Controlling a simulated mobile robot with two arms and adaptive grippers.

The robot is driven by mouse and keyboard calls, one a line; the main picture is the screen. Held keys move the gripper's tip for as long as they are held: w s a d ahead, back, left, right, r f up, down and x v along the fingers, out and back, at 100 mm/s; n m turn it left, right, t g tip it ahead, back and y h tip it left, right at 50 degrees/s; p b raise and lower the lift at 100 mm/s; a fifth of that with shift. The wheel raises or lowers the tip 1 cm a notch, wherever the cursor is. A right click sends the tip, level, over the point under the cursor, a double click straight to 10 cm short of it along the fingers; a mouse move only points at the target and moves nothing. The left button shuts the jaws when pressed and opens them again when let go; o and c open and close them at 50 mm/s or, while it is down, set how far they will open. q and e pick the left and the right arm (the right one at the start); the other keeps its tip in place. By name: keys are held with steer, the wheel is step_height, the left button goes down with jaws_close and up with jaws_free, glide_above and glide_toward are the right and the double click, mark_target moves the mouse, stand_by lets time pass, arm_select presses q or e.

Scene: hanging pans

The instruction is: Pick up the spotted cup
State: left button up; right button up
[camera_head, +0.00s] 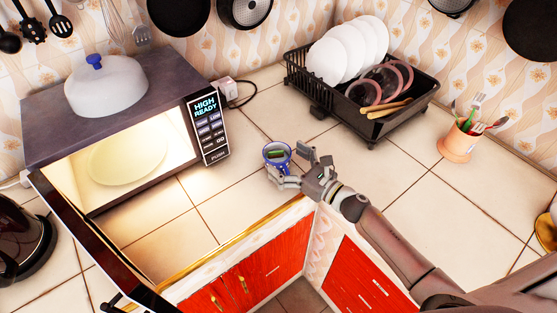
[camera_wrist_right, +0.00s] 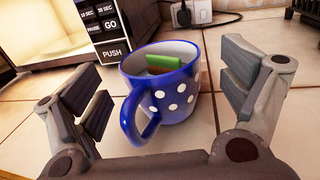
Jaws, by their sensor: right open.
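The spotted cup (camera_head: 277,156) is blue with white dots and stands upright on the tiled counter, to the right of the microwave. In the right wrist view the cup (camera_wrist_right: 165,85) sits between the two fingers, with its handle toward the lower left. Something green and something dark show inside it. My right gripper (camera_head: 290,168) is at the cup's near side. Its fingers are open (camera_wrist_right: 165,90), with a gap on each side of the cup. My left gripper does not show.
The lit microwave (camera_head: 200,128) has its door (camera_head: 85,240) open at the left. A black dish rack (camera_head: 350,110) with plates stands behind, right of the cup. A utensil pot (camera_head: 457,144) is at the right. The counter's inner corner edge is just below my gripper. Pans hang on the wall.

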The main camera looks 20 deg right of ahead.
mark_target(279, 155)
steer(key=shift+p+x, duration=0.3)
steer(key=shift+x, duration=0.85)
steer(key=shift+w+a, duration=0.2)
steer(key=shift+w, duration=0.05)
steer(key=shift+f, duration=0.1)
steer(key=c, duration=1)
steer(key=shift+c, duration=1.4)
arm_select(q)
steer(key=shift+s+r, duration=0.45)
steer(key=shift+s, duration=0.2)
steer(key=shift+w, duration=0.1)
arm_select(e)
steer(key=shift+w, duration=0.1)
